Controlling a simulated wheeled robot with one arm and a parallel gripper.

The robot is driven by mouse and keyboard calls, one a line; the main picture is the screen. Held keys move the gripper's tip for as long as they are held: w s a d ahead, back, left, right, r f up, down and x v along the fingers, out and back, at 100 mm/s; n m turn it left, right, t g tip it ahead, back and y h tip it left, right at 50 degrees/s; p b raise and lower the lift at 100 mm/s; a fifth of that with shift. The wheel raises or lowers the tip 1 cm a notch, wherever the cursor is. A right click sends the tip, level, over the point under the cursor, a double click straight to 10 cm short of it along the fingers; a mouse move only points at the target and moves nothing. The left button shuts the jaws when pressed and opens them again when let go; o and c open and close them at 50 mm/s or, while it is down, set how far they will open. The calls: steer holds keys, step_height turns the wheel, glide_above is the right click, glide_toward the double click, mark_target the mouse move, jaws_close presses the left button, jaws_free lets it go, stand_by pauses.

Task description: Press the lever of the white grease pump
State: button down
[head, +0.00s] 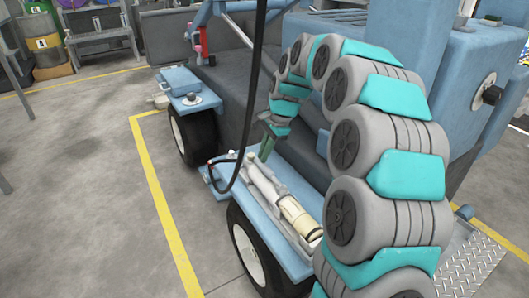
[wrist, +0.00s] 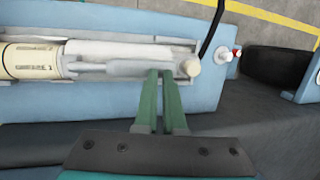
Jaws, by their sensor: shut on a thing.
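The white grease pump (head: 296,213) lies along the blue side ledge of the cart, with a cream labelled cylinder (wrist: 30,61) at its left end in the wrist view. A pale lever bar (wrist: 110,68) runs alongside the pump's white tube (wrist: 125,51). My gripper (wrist: 162,73) has its two green fingers close together, shut on the lever near the pump's round end (wrist: 193,66). The fingertips hide that short piece of the lever. In the head view my gripper (head: 266,152) reaches down to the pump's far end.
A black hose (head: 257,80) hangs down to the ledge beside the pump's far end. The blue ledge (wrist: 200,95) sits above the cart's wheels (head: 250,250). Open floor with yellow lines (head: 165,215) lies to the left.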

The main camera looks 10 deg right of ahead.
steer(key=shift+f, duration=0.3)
steer(key=shift+d+r, duration=0.1)
steer(key=shift+r, duration=0.3)
steer(key=w+v, duration=0.2)
steer(key=v, duration=1.1)
steer(key=shift+w+a+r+p, duration=0.25)
steer(key=shift+r+p, duration=0.2)
steer(key=shift+r, duration=0.05)
steer(key=shift+s, duration=0.1)
